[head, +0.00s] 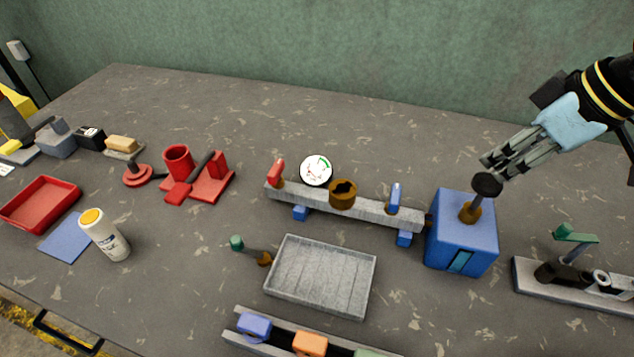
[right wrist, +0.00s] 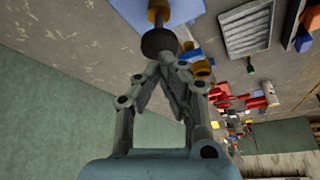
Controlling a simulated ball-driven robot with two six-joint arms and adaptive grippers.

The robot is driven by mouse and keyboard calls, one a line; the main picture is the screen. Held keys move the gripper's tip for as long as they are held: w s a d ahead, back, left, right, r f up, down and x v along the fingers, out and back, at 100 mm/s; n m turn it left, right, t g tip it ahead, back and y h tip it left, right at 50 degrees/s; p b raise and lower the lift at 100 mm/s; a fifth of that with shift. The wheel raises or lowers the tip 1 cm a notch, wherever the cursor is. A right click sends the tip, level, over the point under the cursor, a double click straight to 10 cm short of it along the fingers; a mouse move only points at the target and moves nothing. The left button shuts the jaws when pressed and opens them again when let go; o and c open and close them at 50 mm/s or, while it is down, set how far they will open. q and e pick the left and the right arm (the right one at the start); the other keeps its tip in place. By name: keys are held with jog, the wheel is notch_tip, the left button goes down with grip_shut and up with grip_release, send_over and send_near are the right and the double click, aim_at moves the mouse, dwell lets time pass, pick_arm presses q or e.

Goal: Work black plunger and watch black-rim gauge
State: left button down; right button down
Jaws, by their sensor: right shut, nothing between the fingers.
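In the right wrist view the knob (right wrist: 159,42) is just beyond my fingertips. My right gripper (head: 492,167) is shut and empty, its fingertips right by the knob; I cannot tell whether they touch it. The gauge (head: 316,170) has a white face with a thin dark rim, a green arc and reddish marks; its needle is too small to read. It stands at the grey bar's back edge. My left gripper is not in view.
The grey bar (head: 310,199) carries a red lever (head: 275,173), a brass fitting (head: 342,194) and a blue lever (head: 395,198). A grey tray (head: 320,309) lies in front. A fixture with a green handle (head: 575,234) stands right of the blue box. Red parts and a white bottle (head: 105,236) are left.

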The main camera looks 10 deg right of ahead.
aim_at(493, 183)
jog(key=shift+f, duration=0.15)
jog(key=shift+f+b, duration=1.45)
jog(key=shift+f, duration=0.8)
notch_tip(493, 183, up, 8)
jog(key=p, duration=0.8)
jog(key=shift+f+p, duration=0.1)
jog(key=shift+p, duration=0.25)
jog(key=shift+f, duration=0.1)
